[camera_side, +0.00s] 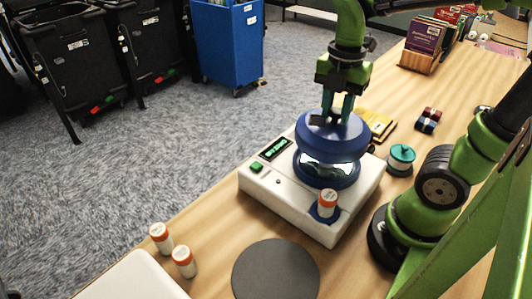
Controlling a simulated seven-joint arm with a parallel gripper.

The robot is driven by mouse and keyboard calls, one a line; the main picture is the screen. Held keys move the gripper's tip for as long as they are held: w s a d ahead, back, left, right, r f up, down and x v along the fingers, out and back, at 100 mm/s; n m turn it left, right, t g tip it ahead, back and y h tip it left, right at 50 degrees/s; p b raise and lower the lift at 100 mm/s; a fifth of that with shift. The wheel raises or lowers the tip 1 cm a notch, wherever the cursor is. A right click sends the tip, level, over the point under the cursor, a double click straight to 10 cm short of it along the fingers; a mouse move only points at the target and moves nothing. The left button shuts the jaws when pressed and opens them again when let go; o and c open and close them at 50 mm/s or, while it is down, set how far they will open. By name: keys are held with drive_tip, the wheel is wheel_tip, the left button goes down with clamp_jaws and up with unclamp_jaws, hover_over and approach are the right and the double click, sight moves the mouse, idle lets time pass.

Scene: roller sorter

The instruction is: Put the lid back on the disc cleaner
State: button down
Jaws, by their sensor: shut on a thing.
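The disc cleaner (272,203) is a white box on the wooden table, with a small green display, a green button and a round chamber (327,173) on top. The blue round lid (318,143) is over the chamber, roughly lined up with it. Shiny clear material shows between the lid and the blue ring of the chamber. I cannot tell whether the lid touches it. My gripper (337,112) points down and is shut on the lid's top, where the fingers hide the grip.
An orange-capped bottle (327,203) stands on the cleaner's front corner. Two similar bottles (183,261) stand at the front left, near a white tray (135,279) and a dark round mat (276,270). A teal-topped spool (401,158) and yellow packet (380,123) lie right of the cleaner.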

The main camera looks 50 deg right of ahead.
sight(334, 122)
drive_tip(key=shift+f, duration=2.6)
drive_tip(key=shift+f, duration=0.2)
drive_tip(key=c, duration=0.7)
unclamp_jaws()
drive_tip(key=shift+o, duration=0.4)
drive_tip(key=o, duration=0.4)
drive_tip(key=shift+r, duration=3.55)
